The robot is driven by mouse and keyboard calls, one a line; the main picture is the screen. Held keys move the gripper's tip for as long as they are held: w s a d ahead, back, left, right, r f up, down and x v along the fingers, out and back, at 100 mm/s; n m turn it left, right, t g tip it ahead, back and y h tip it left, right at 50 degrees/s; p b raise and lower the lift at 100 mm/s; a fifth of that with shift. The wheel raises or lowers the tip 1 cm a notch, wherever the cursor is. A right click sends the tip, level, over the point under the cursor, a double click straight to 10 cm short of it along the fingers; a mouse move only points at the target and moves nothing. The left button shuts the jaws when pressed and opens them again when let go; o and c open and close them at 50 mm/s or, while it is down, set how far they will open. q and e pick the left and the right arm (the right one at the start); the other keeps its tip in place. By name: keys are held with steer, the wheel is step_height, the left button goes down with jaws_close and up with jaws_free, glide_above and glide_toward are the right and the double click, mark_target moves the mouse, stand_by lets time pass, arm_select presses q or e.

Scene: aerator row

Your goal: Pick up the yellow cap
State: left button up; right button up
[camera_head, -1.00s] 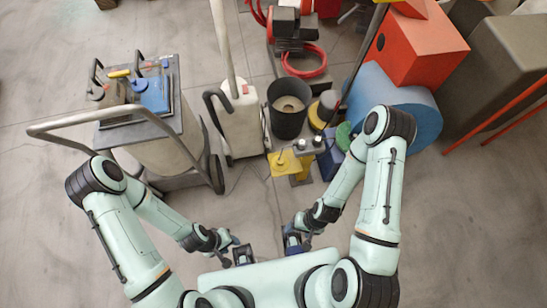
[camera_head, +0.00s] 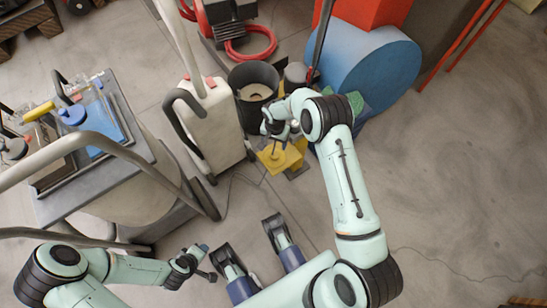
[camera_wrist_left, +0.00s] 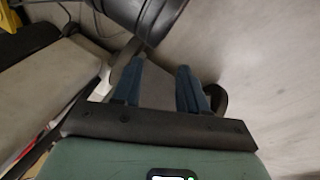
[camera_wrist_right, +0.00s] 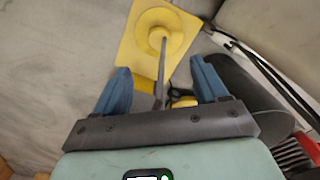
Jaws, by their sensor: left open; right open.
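A small rounded yellow piece (camera_wrist_right: 184,102), which may be the yellow cap, is partly hidden between my right gripper's fingers in the right wrist view. Beyond it is a yellow plate (camera_wrist_right: 130,55) with a raised round yellow disc and a thin grey rod. In the head view the yellow plate (camera_head: 270,160) is on the floor side of the black bucket, partly under my right gripper (camera_head: 277,130). My right gripper's blue fingers (camera_wrist_right: 161,82) are apart; I see no grip on anything. My left gripper (camera_head: 203,262) is open and empty, low and away from the yellow things.
A black bucket (camera_head: 253,92) and a white upright machine (camera_head: 215,125) stand close to the yellow plate. A blue drum (camera_head: 365,65) is behind on the right. A cart (camera_head: 110,165) with a curved metal handle fills the left. The floor at right is clear.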

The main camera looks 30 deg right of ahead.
steer(key=b, duration=0.1)
glide_above(274, 156)
steer(key=f, duration=0.5)
steer(key=shift+w+d+f, duration=0.25)
steer(key=shift+w+d, duration=0.05)
steer(key=shift+d, duration=0.1)
steer(key=f, duration=0.1)
steer(key=f+b, duration=0.1)
steer(key=f, duration=0.2)
steer(key=shift+s+a+f, duration=0.2)
steer(key=shift+s+a, duration=0.05)
steer(key=shift+f+b, duration=0.35)
arm_select(q)
steer(key=shift+g, duration=0.3)
steer(key=f, duration=0.1)
steer(key=s+a+f, duration=0.1)
steer(key=f, duration=0.2)
steer(key=shift+s+a+f, duration=0.2)
steer(key=shift+s, duration=0.1)
arm_select(e)
steer(key=c, duration=1.1)
